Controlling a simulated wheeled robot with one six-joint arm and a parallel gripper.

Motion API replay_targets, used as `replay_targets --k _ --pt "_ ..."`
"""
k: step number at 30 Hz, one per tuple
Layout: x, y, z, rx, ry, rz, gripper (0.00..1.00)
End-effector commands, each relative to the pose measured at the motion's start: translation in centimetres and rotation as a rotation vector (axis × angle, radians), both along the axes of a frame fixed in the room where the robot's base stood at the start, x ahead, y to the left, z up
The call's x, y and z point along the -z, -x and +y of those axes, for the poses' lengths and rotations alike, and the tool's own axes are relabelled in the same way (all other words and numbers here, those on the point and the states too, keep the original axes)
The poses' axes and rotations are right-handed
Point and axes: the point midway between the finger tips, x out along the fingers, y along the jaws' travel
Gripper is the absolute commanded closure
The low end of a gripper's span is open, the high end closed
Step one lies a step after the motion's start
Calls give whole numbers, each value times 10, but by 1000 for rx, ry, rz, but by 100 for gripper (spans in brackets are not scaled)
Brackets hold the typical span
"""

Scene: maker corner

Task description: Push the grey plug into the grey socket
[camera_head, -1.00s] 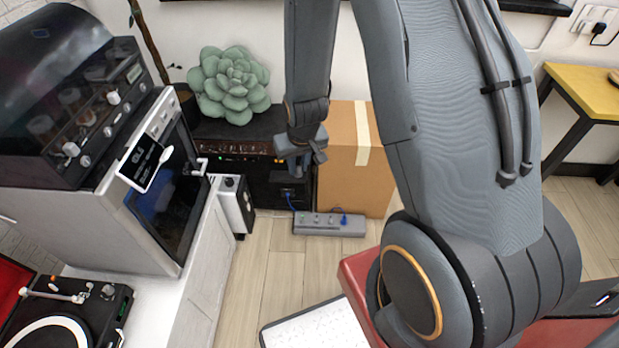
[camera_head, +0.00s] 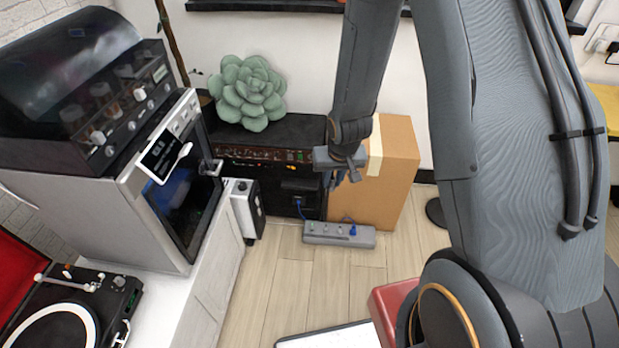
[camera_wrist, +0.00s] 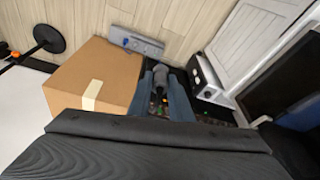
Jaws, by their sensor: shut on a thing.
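My gripper (camera_head: 343,176) hangs from the arm in front of the black amplifier and the cardboard box, above and apart from the grey power strip (camera_head: 322,239). In the wrist view my gripper (camera_wrist: 162,95) is shut on a small grey piece, which looks like the grey plug (camera_wrist: 160,76). The plug cannot be made out in the head view. The power strip lies on the floor and also shows at the top of the wrist view (camera_wrist: 147,46). It carries several outlets and a blue plug (camera_head: 352,230) near its right end. I cannot tell which outlet is the grey socket.
The black amplifier (camera_head: 240,178) with a green succulent (camera_head: 245,92) on top stands behind. The cardboard box (camera_head: 400,180) stands beside it. A white cabinet (camera_head: 215,290) with an oven (camera_head: 170,190) borders the left.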

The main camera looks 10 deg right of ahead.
Motion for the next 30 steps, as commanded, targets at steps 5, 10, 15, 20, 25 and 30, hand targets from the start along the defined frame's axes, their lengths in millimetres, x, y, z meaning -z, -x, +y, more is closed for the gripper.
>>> replay_targets --k 5,10,15,20,25,30 --pt "35 -39 7 108 -66 -39 100" --pt "69 -84 13 269 -165 -111 100" --pt "100 -126 18 440 -271 -214 100" --pt "128 -163 20 603 -374 -354 100" --pt "154 -198 20 762 -472 -537 100" --pt "178 -227 19 896 -549 -742 100"
